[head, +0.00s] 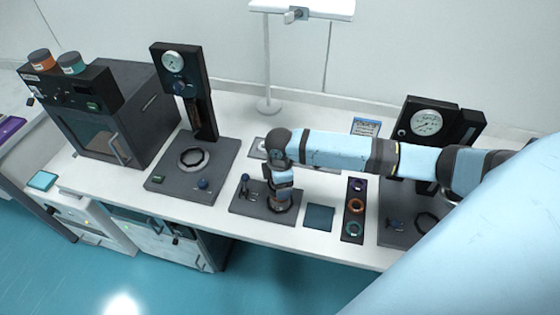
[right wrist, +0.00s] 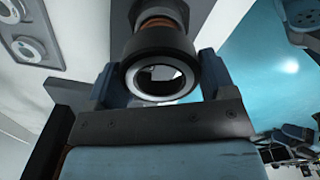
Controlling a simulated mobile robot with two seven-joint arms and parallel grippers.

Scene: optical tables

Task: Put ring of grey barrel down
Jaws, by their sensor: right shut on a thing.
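My right gripper (head: 283,199) points down over a dark base plate (head: 246,206) with a blue-knobbed lever, near the middle of the bench. In the right wrist view my right gripper (right wrist: 163,84) has its two blue fingers on either side of a dark barrel with a pale grey ring face (right wrist: 133,72). An orange-brown band shows behind its dark collar. The barrel looks gripped; in the head view it is mostly hidden by the gripper, and I cannot tell whether it touches the plate. My left gripper is not in view.
A teal square mat (head: 319,218) and a dark rack (head: 350,232) with several coloured rings lie to the right. A gauge press with a ring (head: 193,158) stands left, another gauge unit (head: 427,122) right. A dark oven (head: 110,115) is far left.

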